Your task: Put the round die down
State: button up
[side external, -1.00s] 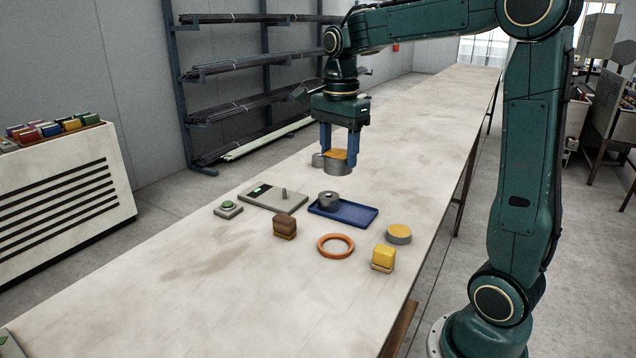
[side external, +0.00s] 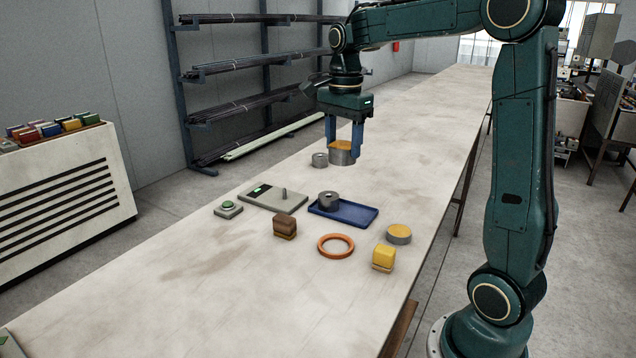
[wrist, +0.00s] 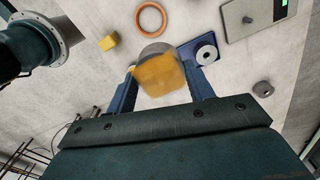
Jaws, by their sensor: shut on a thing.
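The round die (side external: 341,155) is a short grey cylinder with an orange-yellow top. My gripper (side external: 343,156) is shut on it, one blue finger on each side, pointing down. In the side view the die is upright over the far part of the table, beside a small grey cylinder (side external: 320,160). I cannot tell whether its underside touches the table. In the wrist view the die's orange top (wrist: 158,74) shows between the fingers. A similar yellow-topped grey disc (side external: 399,234) lies on the table nearer the camera.
A blue tray (side external: 362,215) holds a grey ring-shaped die (side external: 329,201). Around it are a grey plate with a peg (side external: 262,197), a green button (side external: 228,208), a brown block (side external: 285,227), an orange ring (side external: 336,246) and a yellow block (side external: 383,257). The table beyond my gripper is clear.

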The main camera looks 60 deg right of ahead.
send_over(358, 215)
jog(key=shift+a+f, duration=0.1)
jog(key=shift+f, duration=9.7)
jog(key=shift+f, duration=0.15)
jog(key=o, duration=1.3)
jog(key=shift+c, duration=0.2)
notch_tip(358, 215, up, 12)
jog(key=shift+a, duration=0.1)
